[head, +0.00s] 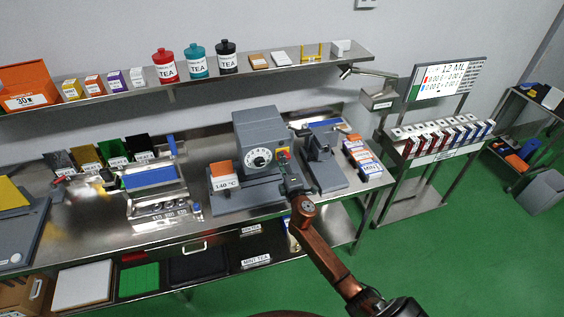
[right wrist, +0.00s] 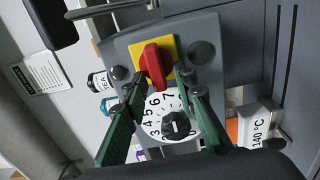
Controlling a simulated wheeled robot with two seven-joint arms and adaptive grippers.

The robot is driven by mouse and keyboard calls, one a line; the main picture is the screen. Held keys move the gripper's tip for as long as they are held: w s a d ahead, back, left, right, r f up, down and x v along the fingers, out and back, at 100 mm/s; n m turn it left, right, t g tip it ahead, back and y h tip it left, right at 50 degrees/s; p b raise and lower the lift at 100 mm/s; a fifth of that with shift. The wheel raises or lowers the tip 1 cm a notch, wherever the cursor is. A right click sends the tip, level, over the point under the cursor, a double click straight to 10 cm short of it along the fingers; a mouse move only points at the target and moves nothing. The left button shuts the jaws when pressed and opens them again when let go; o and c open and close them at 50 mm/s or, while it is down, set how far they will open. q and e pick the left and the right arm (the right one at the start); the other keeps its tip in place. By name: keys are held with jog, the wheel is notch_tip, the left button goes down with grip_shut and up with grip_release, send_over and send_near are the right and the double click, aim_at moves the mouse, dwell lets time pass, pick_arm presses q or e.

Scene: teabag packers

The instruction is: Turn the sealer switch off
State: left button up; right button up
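The sealer (head: 256,133) is a grey machine on the steel bench, with a round white numbered dial (head: 258,158) on its front. Its switch is a red knob on a yellow plate (head: 283,153), right of the dial. In the right wrist view the red switch (right wrist: 155,66) shows large, with the dial below it. My right gripper (head: 288,172) is at the sealer's front, close to the switch. Its two green fingers (right wrist: 160,88) are apart, with the tips on either side of the red knob; I cannot tell whether they touch it. My left gripper is not in view.
A 140 °C sign (head: 224,183) stands at the sealer's left front. A grey press-like device (head: 322,158) and a stack of labelled boxes (head: 361,158) are to its right. A shelf (head: 215,78) with tea tins runs above the bench. Green floor (head: 450,250) is open at the right.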

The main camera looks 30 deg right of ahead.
jog(key=shift+s, duration=0.15)
jog(key=v, duration=1.1)
jog(key=shift+s, duration=0.35)
jog(key=shift+a, duration=0.15)
jog(key=s+f+m+g+y+b, duration=0.1)
jog(key=s+f+m+g+b, duration=0.3)
jog(key=f, duration=1.2)
jog(key=s+f+g+p, duration=0.15)
jog(key=s+f, duration=0.45)
jog(key=f, duration=1.1)
jog(key=s+f+m+g+y+b, duration=0.1)
jog(key=s+f+m+g+b, duration=0.2)
jog(key=f, duration=1.3)
jog(key=s+a+f+m+g+b, duration=0.1)
jog(key=s+f+m+g+b, duration=0.2)
jog(key=s+f, duration=1.45)
jog(key=s+a+f+m+g, duration=0.1)
jog(key=s+f, duration=0.2)
jog(key=s, duration=0.5)
jog(key=s+a+f+m+g+y+b, duration=0.1)
jog(key=s+f, duration=0.3)
jog(key=s, duration=0.4)
jog(key=s+a+f+m+g, duration=0.2)
jog(key=s+f+g, duration=0.1)
jog(key=s, duration=0.5)
jog(key=shift+s+a+f+y, duration=0.3)
jog(key=shift+s+f+y, duration=0.1)
jog(key=shift+f, duration=0.2)
